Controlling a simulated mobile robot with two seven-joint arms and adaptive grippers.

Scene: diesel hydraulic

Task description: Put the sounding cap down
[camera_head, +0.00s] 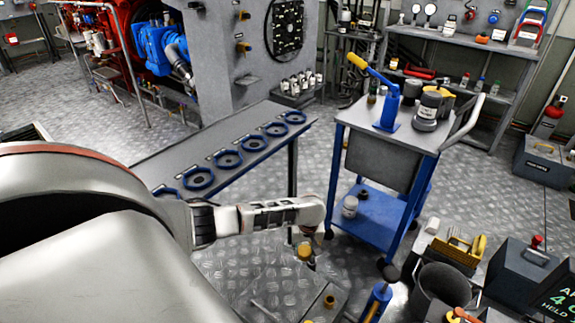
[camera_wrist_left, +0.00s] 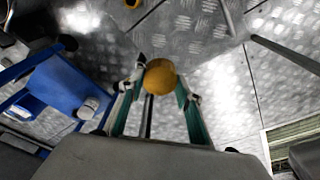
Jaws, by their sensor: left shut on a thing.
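The sounding cap (camera_head: 305,252) is a small round brass-yellow piece below the end of my left arm in the head view. It also shows in the left wrist view (camera_wrist_left: 160,77), between the fingertips. My left gripper (camera_wrist_left: 160,88) is shut on it and holds it in the air above the metal floor. In the head view the gripper (camera_head: 304,243) is mostly hidden behind my wrist. My right gripper is in neither view.
A blue trolley (camera_head: 403,142) with a blue hand pump (camera_head: 389,108) and cans stands right of my left gripper. A grey bench (camera_head: 168,162) with several blue rings is behind my arm. A brass-topped fitting (camera_head: 329,301) is at the lower centre. A dark bucket (camera_head: 442,288) stands lower right.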

